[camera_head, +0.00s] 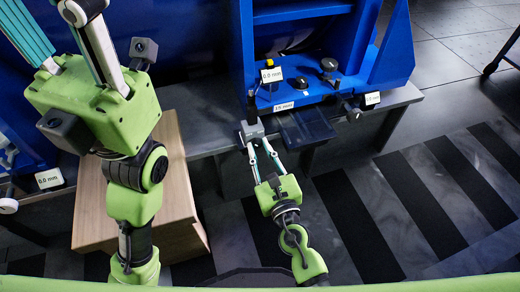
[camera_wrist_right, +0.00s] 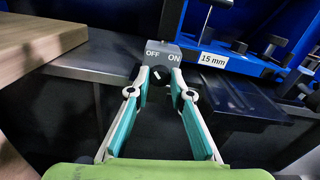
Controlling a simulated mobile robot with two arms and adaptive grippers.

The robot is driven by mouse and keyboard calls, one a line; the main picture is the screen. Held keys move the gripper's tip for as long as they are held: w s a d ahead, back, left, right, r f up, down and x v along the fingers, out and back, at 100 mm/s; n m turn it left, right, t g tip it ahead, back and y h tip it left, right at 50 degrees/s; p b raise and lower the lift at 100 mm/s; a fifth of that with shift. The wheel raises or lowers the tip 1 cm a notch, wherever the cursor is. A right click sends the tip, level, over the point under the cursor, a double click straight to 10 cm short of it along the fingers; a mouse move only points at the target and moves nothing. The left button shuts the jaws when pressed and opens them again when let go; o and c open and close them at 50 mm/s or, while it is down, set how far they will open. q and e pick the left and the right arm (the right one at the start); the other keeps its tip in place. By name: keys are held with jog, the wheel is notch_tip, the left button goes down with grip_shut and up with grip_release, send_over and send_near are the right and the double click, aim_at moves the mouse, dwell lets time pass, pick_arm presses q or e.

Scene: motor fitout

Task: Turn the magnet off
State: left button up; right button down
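The magnet switch is a grey box (camera_wrist_right: 160,52) marked OFF on the left and ON on the right in the wrist view. Its black knob (camera_wrist_right: 158,78) bears a short white mark, tilted slightly to the upper left. In the head view the box (camera_head: 252,130) sits at the table's front edge. My right gripper (camera_wrist_right: 160,82) is open, with its fingertips on either side of the knob; contact cannot be told. It also shows in the head view (camera_head: 255,143). My left gripper (camera_head: 52,28) is open and empty at the upper left, its tips partly out of frame.
A blue machine (camera_head: 310,60) with 0.0 mm and 15 mm labels stands behind the switch on the dark table (camera_head: 405,97). A dark plate (camera_head: 306,127) juts out right of the switch. A wooden box (camera_head: 180,200) stands below my left arm.

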jog(key=shift+m, duration=0.3)
jog(key=m, duration=0.2)
jog(key=shift+m, duration=0.3)
jog(key=m, duration=0.4)
jog(key=shift+m, duration=0.3)
jog(key=m+b, duration=0.1)
jog(key=m, duration=0.3)
jog(key=shift+d+f, duration=0.1)
jog(key=shift+m+b, duration=0.35)
jog(key=shift+m, duration=1.65)
jog(key=c, duration=1.8)
grip_release()
